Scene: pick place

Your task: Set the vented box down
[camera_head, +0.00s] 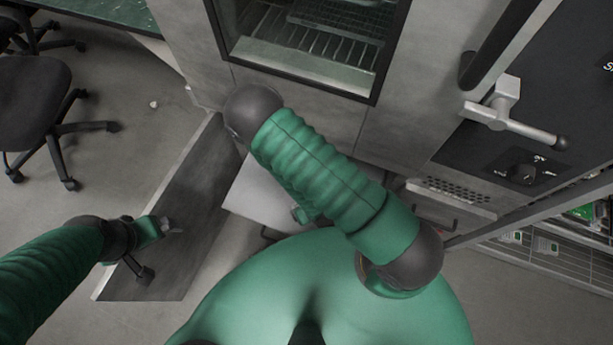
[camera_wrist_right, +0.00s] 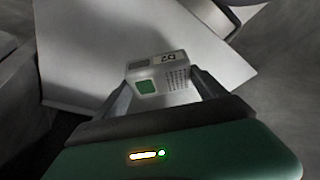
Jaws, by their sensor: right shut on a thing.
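The vented box (camera_wrist_right: 157,74) is small and pale, with a green square, dark printed marks and a patch of small holes. In the right wrist view it sits between the two fingers of my right gripper (camera_wrist_right: 161,84), which is shut on it. A white flat surface (camera_wrist_right: 95,55) shows beyond the box; I cannot tell whether the box touches it. In the head view my right arm hides the box and most of that gripper. My left gripper (camera_head: 170,228) is at the lower left, apart from the box; its finger opening is unclear.
The white surface also shows in the head view (camera_head: 256,194), partly under my right arm. A grey panel (camera_head: 180,225) stands to its left. An oven-like cabinet (camera_head: 300,85) is behind, a handled dark machine (camera_head: 540,110) at right. Office chairs (camera_head: 40,95) stand upper left.

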